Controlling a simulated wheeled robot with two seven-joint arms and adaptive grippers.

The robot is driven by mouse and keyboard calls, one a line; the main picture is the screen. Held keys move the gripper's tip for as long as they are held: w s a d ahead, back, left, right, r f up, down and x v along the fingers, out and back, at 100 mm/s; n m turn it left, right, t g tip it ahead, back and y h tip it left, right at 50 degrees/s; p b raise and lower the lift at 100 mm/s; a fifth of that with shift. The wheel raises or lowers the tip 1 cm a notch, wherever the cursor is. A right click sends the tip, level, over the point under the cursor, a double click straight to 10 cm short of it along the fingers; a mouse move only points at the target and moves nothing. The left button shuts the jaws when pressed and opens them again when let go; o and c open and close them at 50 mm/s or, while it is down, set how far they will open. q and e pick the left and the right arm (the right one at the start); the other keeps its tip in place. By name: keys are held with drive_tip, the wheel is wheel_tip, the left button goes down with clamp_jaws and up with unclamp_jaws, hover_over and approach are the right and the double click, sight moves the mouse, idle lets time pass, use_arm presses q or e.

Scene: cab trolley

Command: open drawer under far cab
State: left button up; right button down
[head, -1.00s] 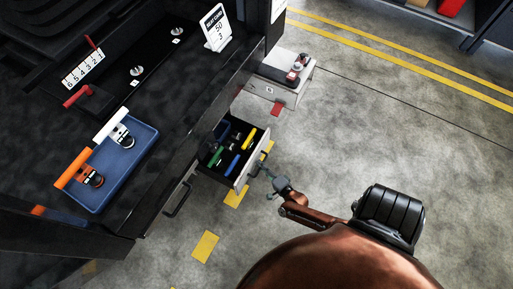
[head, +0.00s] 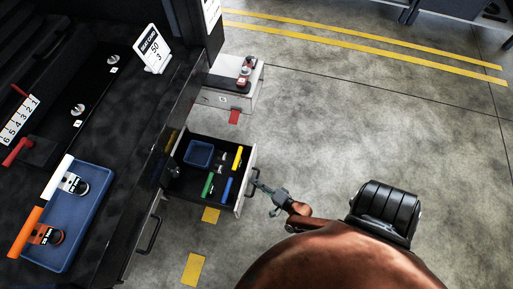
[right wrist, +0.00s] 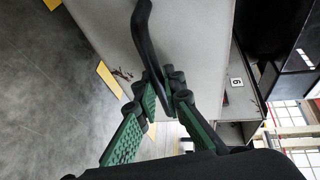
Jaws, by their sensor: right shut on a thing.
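The drawer (head: 246,183) under the dark workbench is pulled out, with its light front panel facing right in the head view. Inside are a blue bin (head: 198,153) and green, blue and yellow items. My right gripper (head: 260,186) is at the drawer's front. In the right wrist view its green-padded fingers (right wrist: 163,95) are shut on the black bar handle (right wrist: 143,35), which stands off the grey drawer front (right wrist: 185,40). My left gripper is not in view.
A blue tray (head: 92,232) with orange-handled and white-handled tools lies on the bench at left. Another black handle (head: 150,235) is below the bench edge. A light cabinet (head: 229,98) stands beyond the drawer. The floor (head: 330,130) at right is clear.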

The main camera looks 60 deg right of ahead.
idle(0.3)
drive_tip(key=c, duration=2.3)
unclamp_jaws()
drive_tip(key=s+r, duration=0.2)
drive_tip(key=s, duration=0.9)
drive_tip(key=shift+s+a, duration=0.4)
drive_tip(key=shift+a, duration=0.05)
